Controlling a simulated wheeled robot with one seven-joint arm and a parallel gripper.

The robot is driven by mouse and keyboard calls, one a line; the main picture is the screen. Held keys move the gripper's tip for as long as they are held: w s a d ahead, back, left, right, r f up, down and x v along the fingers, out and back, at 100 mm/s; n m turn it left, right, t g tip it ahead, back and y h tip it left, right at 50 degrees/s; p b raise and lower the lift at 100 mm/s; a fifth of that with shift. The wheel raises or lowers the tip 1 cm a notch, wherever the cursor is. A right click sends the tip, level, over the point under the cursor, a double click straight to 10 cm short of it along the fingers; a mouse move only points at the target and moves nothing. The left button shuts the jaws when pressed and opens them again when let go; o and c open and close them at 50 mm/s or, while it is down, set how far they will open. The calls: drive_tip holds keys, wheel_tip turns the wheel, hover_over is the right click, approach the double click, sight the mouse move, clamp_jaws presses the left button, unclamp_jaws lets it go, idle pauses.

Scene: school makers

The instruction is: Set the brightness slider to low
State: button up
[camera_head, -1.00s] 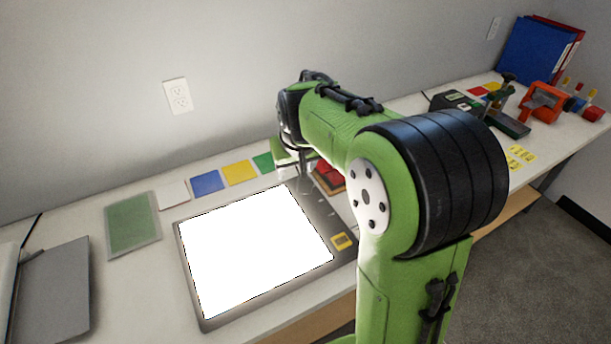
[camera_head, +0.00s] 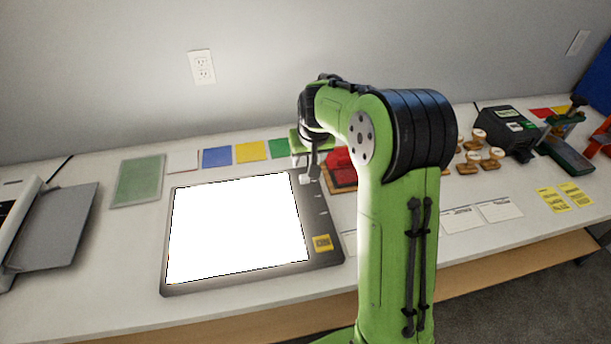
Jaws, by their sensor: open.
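A light pad (camera_head: 176,280) with a bright white glowing panel and a dark grey frame lies on the table, left of my arm. A strip with small tick marks runs along its right border, with a yellow label (camera_head: 322,243) at the near end. A small pale piece, which looks like the slider knob (camera_head: 305,178), shows near the far end of that strip. My gripper (camera_head: 307,172) points down over this far right corner, right at the knob. The fingers are small and partly hidden, so I cannot tell whether they touch it.
Red blocks on a wooden tray (camera_head: 343,179) sit close to the right of my gripper. White, blue, yellow and green squares (camera_head: 249,152) lie behind the pad. A green sheet (camera_head: 138,182) and a grey flap device (camera_head: 50,230) lie left. Stamps and a dark machine (camera_head: 507,130) stand right.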

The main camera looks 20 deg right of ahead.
sight(305, 176)
drive_tip(key=b+x, duration=0.2)
drive_tip(key=x, duration=1)
drive_tip(key=shift+d+f, duration=0.1)
drive_tip(key=shift+f, duration=0.05)
clamp_jaws()
